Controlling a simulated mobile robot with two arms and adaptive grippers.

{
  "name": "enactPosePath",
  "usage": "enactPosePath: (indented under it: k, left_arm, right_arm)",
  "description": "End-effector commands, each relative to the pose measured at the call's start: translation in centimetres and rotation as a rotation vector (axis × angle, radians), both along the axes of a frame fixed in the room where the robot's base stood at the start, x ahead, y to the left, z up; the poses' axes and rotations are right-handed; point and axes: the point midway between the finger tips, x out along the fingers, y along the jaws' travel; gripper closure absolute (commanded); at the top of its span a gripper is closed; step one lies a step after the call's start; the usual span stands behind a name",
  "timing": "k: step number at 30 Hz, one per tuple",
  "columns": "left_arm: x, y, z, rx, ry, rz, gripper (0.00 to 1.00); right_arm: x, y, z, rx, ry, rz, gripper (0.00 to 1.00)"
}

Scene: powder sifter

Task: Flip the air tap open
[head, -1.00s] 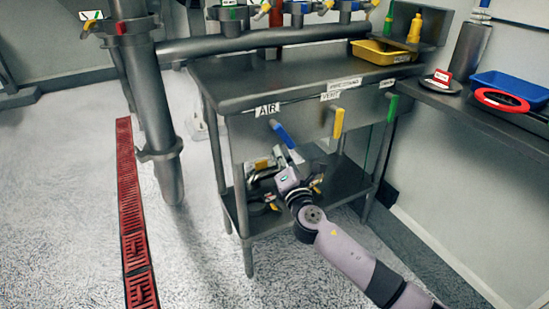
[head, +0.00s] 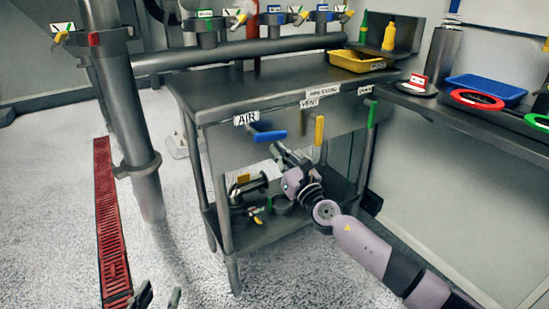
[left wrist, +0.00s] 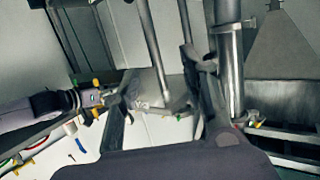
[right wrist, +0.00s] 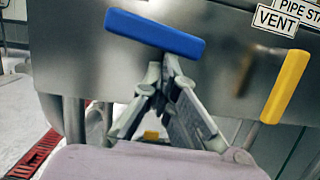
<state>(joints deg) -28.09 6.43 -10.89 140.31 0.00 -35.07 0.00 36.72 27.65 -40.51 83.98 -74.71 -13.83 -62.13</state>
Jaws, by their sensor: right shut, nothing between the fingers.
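The air tap is a blue lever handle (head: 269,134) under the AIR label (head: 246,118) on the steel bench's front panel. It lies nearly level in the head view. In the right wrist view the blue handle (right wrist: 155,33) is close up, slightly tilted. My right gripper (head: 279,150) is just below the handle, its fingers together and empty. In the right wrist view the fingertips (right wrist: 172,62) reach the handle's lower edge; I cannot tell whether they touch. My left gripper (head: 158,296) shows at the bottom left, fingers apart, away from the bench.
A yellow handle (head: 319,130) under the VENT label and a green handle (head: 371,114) hang to the right of the air tap. Metal fittings (head: 262,205) lie on the lower shelf. A grey pipe (head: 130,120) stands left of the bench. Open floor lies at the left.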

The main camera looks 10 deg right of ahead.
Motion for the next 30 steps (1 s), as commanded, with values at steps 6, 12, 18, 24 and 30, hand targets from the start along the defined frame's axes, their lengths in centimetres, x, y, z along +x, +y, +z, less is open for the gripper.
enactPosePath:
  k: [6, 12, 18, 24, 30]
  left_arm:
    - [0.3, -0.2, 0.8, -0.012, -0.045, -0.003, 0.60]
    - [0.4, -0.3, 1.1, -0.015, -0.060, -0.004, 0.60]
    - [0.4, -0.3, 1.2, -0.016, -0.062, -0.003, 0.60]
    - [0.4, -0.3, 1.2, -0.016, -0.062, -0.003, 0.60]
    - [0.6, -0.5, 1.9, -0.029, -0.110, -0.008, 0.60]
  right_arm:
    - [0.1, -0.4, 0.4, -0.070, -0.027, -0.001, 1.00]
    - [0.2, -0.4, 0.6, -0.092, -0.036, 0.000, 1.00]
    - [0.2, -0.4, 0.6, -0.094, -0.036, 0.000, 1.00]
    - [0.1, -0.4, 0.6, -0.093, -0.036, 0.001, 1.00]
    - [0.2, -0.5, 0.2, -0.094, -0.035, 0.000, 1.00]
